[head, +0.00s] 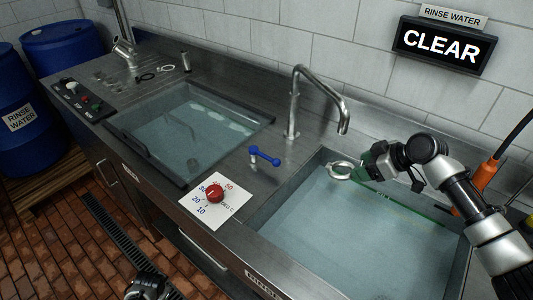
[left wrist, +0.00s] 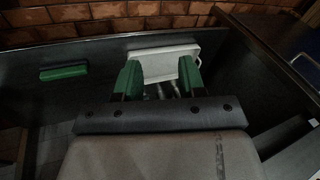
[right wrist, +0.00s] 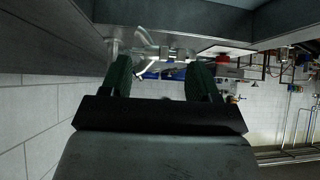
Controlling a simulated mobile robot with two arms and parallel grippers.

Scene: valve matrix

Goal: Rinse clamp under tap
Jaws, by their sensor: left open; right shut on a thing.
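The clamp (head: 341,170) is a pale metal ring. It is held over the right basin by my right gripper (head: 362,172), which is shut on its right side. The clamp is below the curved metal tap (head: 343,122), close under its spout; I cannot tell if it is exactly in line. No stream shows at the spout. In the right wrist view the green fingers (right wrist: 158,78) show, with the clamp hard to make out between them. My left gripper (left wrist: 160,80) has its green fingers apart with nothing between them, low in front of the counter.
A blue lever handle (head: 264,156) stands beside the tap. A red knob (head: 215,194) sits on a temperature dial plate. A wall sign (head: 441,46) reads CLEAR. Blue barrels (head: 62,45) stand at left.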

